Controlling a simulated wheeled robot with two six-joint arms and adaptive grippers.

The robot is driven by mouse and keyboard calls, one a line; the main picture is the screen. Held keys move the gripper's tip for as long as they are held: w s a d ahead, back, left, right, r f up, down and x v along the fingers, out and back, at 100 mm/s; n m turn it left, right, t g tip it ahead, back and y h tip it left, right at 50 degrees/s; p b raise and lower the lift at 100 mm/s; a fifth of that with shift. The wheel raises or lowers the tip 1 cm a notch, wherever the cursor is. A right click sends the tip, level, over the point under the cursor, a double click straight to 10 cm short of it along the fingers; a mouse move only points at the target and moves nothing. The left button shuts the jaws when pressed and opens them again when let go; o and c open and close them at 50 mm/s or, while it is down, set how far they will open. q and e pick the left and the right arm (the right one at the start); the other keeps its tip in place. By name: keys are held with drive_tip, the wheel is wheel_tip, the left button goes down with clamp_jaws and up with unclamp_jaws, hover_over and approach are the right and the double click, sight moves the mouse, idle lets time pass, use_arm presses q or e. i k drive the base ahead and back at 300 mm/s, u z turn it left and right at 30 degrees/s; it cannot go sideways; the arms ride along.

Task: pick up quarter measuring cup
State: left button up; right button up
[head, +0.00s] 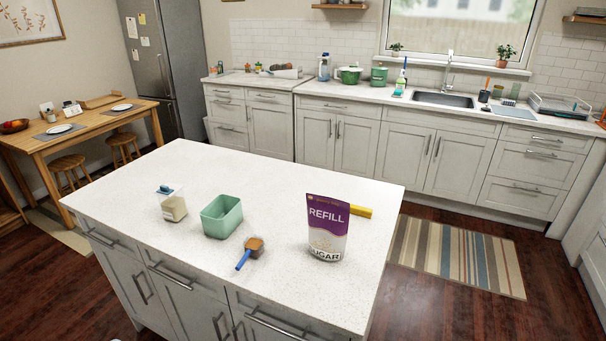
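The measuring cup (255,244) lies on the white island top near its front edge. It has a brown bowl and a blue handle (243,260) that points toward the lower left. Any size marking on it is too small to read. It sits just to the lower right of a green open box (222,217). Neither of my grippers shows in the head view.
A purple and white sugar refill pouch (327,227) stands right of the cup, with a yellow block (360,211) behind it. A small beige container (173,207) and a blue-topped item (165,190) are left. The island top (190,165) is clear at the back.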

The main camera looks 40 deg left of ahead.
sight(254, 247)
drive_tip(key=u, duration=1.65)
